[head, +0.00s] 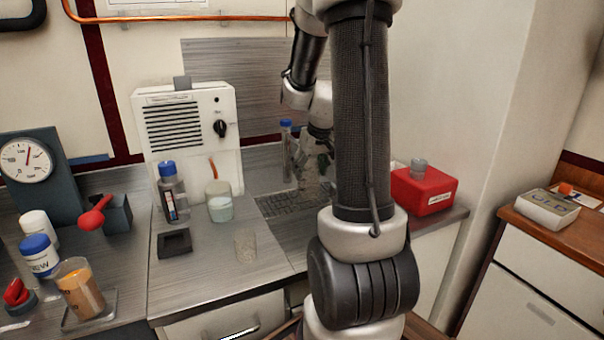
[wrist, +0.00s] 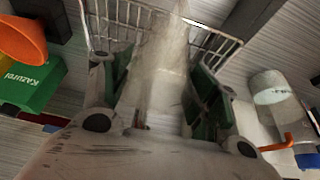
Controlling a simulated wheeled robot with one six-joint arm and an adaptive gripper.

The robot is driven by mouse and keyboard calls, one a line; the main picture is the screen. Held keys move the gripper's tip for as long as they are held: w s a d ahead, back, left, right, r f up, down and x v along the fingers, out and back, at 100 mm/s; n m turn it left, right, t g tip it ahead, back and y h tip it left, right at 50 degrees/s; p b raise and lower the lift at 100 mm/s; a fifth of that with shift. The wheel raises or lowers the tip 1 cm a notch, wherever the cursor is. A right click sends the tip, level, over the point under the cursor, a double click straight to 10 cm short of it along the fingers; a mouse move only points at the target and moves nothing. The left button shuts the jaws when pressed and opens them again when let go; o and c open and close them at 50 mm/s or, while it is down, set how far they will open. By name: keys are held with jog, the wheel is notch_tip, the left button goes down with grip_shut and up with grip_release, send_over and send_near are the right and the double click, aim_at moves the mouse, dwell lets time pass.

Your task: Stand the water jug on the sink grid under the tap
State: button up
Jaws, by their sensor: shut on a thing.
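My gripper (wrist: 160,95) is shut on a clear, see-through water jug (wrist: 165,55), which stands out between its dark green finger pads. In the head view the gripper (head: 318,158) and the faint jug (head: 312,183) are over the right side of the counter, partly hidden by my arm. The dark sink grid (head: 285,204) lies just below and left of the jug. I cannot tell whether the jug touches it. A slim grey upright with a blue top (head: 286,150) stands behind the grid; I cannot tell whether it is the tap.
A red box (head: 424,190) is on the right. A wire rack (wrist: 220,42) and green box (wrist: 30,82) show in the wrist view.

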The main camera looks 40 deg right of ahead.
jog(key=w+d+f, duration=0.1)
jog(key=w+f, duration=0.2)
jog(key=w, duration=0.2)
jog(key=shift+d+f, duration=0.15)
jog(key=shift+f, duration=0.1)
jog(key=o, duration=1)
jog(key=shift+f, duration=0.1)
jog(key=shift+o, duration=0.2)
jog(key=v, duration=1.2)
jog(key=s+a+r+n, duration=0.1)
jog(key=s+a+r, duration=0.5)
jog(key=s+a, duration=0.45)
jog(key=s+a+f+n+y, duration=0.1)
jog(key=s+a, duration=0.6)
jog(key=s, duration=0.3)
jog(key=shift+a+n, duration=0.4)
